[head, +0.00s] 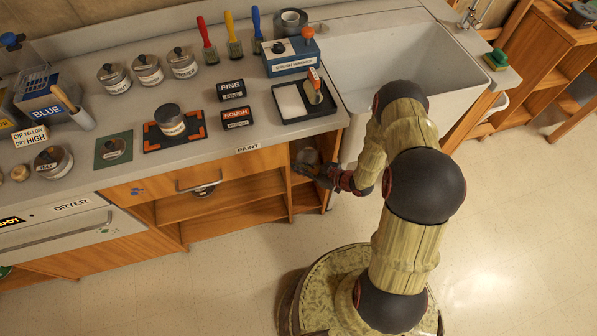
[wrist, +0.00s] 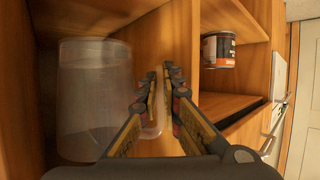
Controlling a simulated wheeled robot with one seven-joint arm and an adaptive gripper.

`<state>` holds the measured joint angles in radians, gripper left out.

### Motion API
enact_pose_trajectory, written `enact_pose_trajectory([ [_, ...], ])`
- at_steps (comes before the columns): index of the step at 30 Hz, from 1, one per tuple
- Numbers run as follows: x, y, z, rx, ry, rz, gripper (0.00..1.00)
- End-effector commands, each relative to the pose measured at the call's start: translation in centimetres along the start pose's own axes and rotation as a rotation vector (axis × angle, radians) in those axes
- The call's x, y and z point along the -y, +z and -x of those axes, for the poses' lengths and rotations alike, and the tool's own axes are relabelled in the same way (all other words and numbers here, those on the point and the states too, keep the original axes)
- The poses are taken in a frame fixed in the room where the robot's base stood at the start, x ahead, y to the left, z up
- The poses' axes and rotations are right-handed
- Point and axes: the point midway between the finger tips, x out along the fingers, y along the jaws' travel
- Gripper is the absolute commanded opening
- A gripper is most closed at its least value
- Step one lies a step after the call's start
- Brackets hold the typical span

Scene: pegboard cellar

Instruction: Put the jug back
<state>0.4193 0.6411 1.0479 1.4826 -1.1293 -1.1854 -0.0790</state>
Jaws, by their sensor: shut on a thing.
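The jug (wrist: 92,100) is a clear, frosted vessel at the left of the wrist view, inside a wooden cubby under the counter. Its pale handle (wrist: 153,128) shows between my fingers. My gripper (wrist: 164,82) is shut on the jug by this handle. In the head view my gripper (head: 318,174) reaches into the narrow opening at the right end of the cabinet, and part of the jug (head: 308,157) shows there just beyond it. I cannot tell whether the jug's base touches the cubby floor.
A wooden divider stands beside the jug; a labelled can (wrist: 218,50) sits in the neighbouring shelf bay. The counter (head: 215,95) above holds tins, brushes, sanding blocks and a paint tray (head: 290,101). The sink (head: 372,55) is at right. The floor (head: 225,275) in front is clear.

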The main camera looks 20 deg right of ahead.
Motion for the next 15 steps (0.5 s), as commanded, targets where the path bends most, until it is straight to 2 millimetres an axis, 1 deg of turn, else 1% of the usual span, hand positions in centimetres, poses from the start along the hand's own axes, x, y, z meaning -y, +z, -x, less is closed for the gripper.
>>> enact_pose_trajectory([
  [1, -0.6, 1.0, -0.8, -0.002, 0.002, 0.005, 0.00],
  [4, -1.3, 1.8, -1.7, -0.002, 0.001, 0.002, 0.00],
  [7, -1.8, 2.2, -2.3, -0.003, 0.002, 0.003, 0.00],
  [15, -2.4, 2.7, -3.0, -0.003, 0.002, 0.003, 0.00],
])
